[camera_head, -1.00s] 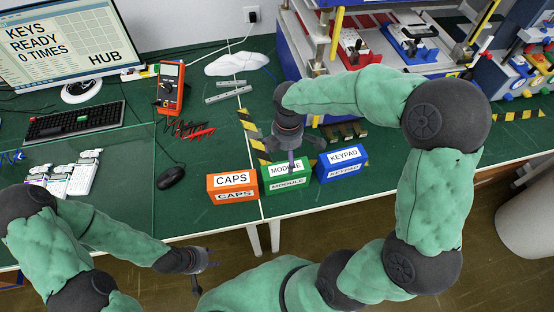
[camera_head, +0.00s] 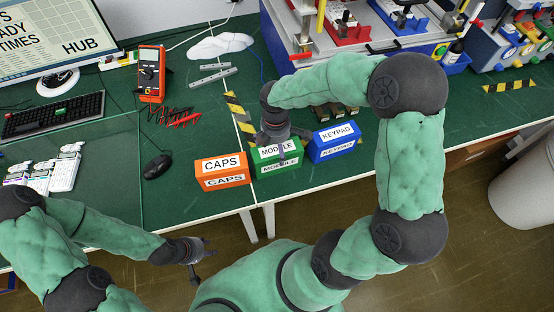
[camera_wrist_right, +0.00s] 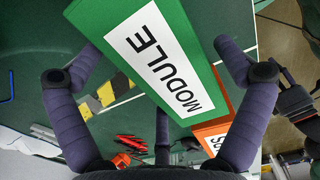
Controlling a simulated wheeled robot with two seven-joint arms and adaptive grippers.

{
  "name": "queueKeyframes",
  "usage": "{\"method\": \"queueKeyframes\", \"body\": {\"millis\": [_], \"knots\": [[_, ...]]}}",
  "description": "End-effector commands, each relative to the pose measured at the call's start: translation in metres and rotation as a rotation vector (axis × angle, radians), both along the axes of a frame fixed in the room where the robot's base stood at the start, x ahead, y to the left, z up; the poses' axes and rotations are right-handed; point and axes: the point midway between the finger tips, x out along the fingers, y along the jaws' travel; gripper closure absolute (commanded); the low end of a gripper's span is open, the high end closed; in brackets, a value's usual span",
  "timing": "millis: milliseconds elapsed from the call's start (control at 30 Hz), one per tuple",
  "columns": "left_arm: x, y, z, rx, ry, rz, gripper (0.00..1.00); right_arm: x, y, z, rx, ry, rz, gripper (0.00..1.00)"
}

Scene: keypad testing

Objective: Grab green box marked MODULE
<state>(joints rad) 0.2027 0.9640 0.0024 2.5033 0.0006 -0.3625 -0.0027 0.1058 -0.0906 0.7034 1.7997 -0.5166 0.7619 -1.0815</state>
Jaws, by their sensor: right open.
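The green box marked MODULE (camera_head: 284,167) stands on the green table near its front edge, between the orange CAPS box and the blue KEYPAD box. My right gripper (camera_head: 281,152) hangs over it, fingers pointing down, and partly hides its label. In the right wrist view the MODULE box (camera_wrist_right: 153,52) lies between the two spread fingers of my right gripper (camera_wrist_right: 155,75), with a gap on the left side. I cannot tell whether the right finger touches it. My left gripper (camera_head: 204,258) is empty in front of the table, and its fingers look apart.
The orange CAPS box (camera_head: 221,171) stands close on the left, the blue KEYPAD box (camera_head: 334,142) close on the right. A mouse (camera_head: 157,166), multimeter (camera_head: 151,73) and keyboard (camera_head: 52,115) lie further left. Test fixtures (camera_head: 335,35) stand behind.

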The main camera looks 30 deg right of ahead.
Motion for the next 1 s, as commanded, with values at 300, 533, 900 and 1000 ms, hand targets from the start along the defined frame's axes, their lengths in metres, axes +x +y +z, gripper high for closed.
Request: {"method": "queueKeyframes", "body": {"millis": [300, 533, 900, 1000], "knots": [[0.0, 0.0, -0.004, 0.0, 0.0, 0.0, 0.6, 0.0, 0.0, -0.009, 0.0, -0.002, 0.0, 0.0], [0.0, 0.0, -0.004, 0.0, 0.0, 0.0, 0.6, 0.0, 0.0, -0.009, 0.0, -0.002, 0.0, 0.6], [0.0, 0.0, -0.001, 0.0, 0.0, 0.0, 0.6, 0.001, 0.0, -0.003, -0.001, -0.003, -0.001, 0.61], [0.0, 0.0, 0.005, 0.0, 0.0, 0.0, 0.6, 0.001, 0.0, 0.01, -0.001, -0.004, -0.001, 0.61]]}}
